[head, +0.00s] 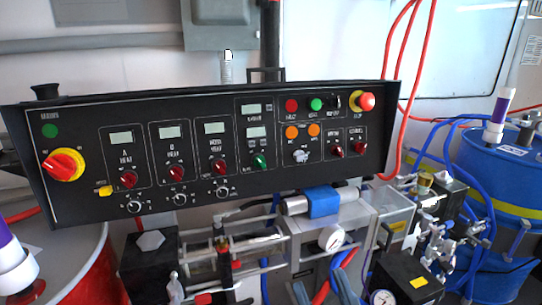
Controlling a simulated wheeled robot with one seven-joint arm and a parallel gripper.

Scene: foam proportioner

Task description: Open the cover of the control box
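The control box (290,175) is a wide black console in the middle of the head view, slightly tilted in the picture. Its front face carries dials, small displays, buttons and knobs. A red and yellow rotary switch (63,165) is on its left, and a red stop button (367,101) is at its upper right. A dark handle-shaped bracket (266,74) stands at its top edge. I see no open gap around the front face; I cannot tell which part is the cover. My gripper is not in view.
A red drum (95,275) is at lower left, a blue drum (500,165) at right. Pipes, gauges (331,238) and valves crowd the space below the box. Red hoses (408,50) hang at its right. A grey wall box (220,25) is above and behind.

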